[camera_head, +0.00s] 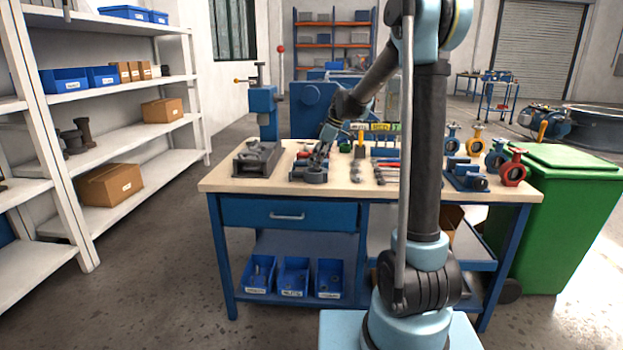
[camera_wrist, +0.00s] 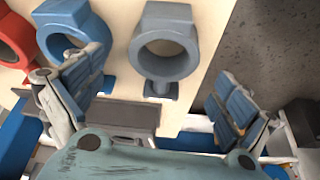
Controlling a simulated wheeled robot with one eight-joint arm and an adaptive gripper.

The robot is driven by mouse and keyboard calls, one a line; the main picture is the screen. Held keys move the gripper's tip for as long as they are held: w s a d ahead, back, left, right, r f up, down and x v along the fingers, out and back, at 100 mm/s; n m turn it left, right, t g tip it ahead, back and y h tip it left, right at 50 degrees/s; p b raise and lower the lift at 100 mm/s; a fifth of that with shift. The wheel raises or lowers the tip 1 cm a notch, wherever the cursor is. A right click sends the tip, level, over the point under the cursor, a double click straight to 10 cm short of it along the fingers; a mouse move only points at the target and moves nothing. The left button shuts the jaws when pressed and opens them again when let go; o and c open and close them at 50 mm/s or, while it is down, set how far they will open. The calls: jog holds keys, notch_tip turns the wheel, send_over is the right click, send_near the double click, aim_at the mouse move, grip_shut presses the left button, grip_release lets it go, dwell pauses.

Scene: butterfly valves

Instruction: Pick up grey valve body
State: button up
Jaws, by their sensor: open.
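A grey valve body (camera_wrist: 165,42), a thick ring with a short neck and foot, shows at the top middle of the wrist view. My gripper (camera_wrist: 158,75) is open, one finger on each side of the view. The ring lies beyond and between the fingers, and nothing is held. In the head view my gripper (camera_head: 320,152) points down over the workbench, close to a dark ring-shaped part (camera_head: 315,175). I cannot tell whether this is the same grey ring. The fingertips are small and partly hidden there.
A blue valve body (camera_wrist: 75,25) and a red one (camera_wrist: 12,40) stand left of the grey ring. The workbench (camera_head: 240,187) also bears a dark vise (camera_head: 257,158), tools and several coloured valves at right. A green bin (camera_head: 565,200) stands right.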

aim_at(313, 172)
jog(key=shift+s+x, duration=0.1)
jog(key=shift+x, duration=1.3)
jog(key=shift+s+x, duration=0.15)
jog(key=shift+x, duration=1.3)
jog(key=shift+d, duration=0.15)
jog(key=c, duration=1.6)
